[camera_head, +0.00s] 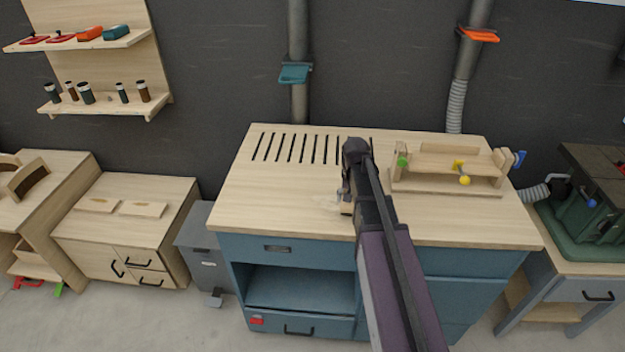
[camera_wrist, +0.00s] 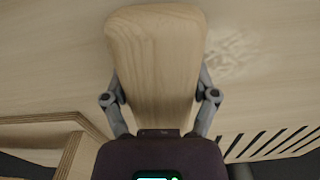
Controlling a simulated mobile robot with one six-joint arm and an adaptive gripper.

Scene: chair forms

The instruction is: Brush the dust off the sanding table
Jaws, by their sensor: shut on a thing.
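The sanding table (camera_head: 270,185) is a pale wooden top with dark slots on a blue cabinet. My gripper (camera_head: 345,196) is low over the middle of the top. In the wrist view my gripper (camera_wrist: 160,100) is shut on a pale wooden brush (camera_wrist: 155,55), with a finger on each side. Only its broad wooden back shows there; bristles are hidden. A small part of the brush (camera_head: 347,209) shows in the head view. A faint pale patch of dust (camera_wrist: 232,52) lies beside the brush in the wrist view; it is faint in the head view (camera_head: 325,203). I cannot tell whether the brush touches the top.
A wooden jig (camera_head: 445,185) with coloured knobs stands on the right of the table. The slots (camera_head: 298,148) are at the back left. A grey bin (camera_head: 208,262) stands left of the cabinet. The left part of the top is clear.

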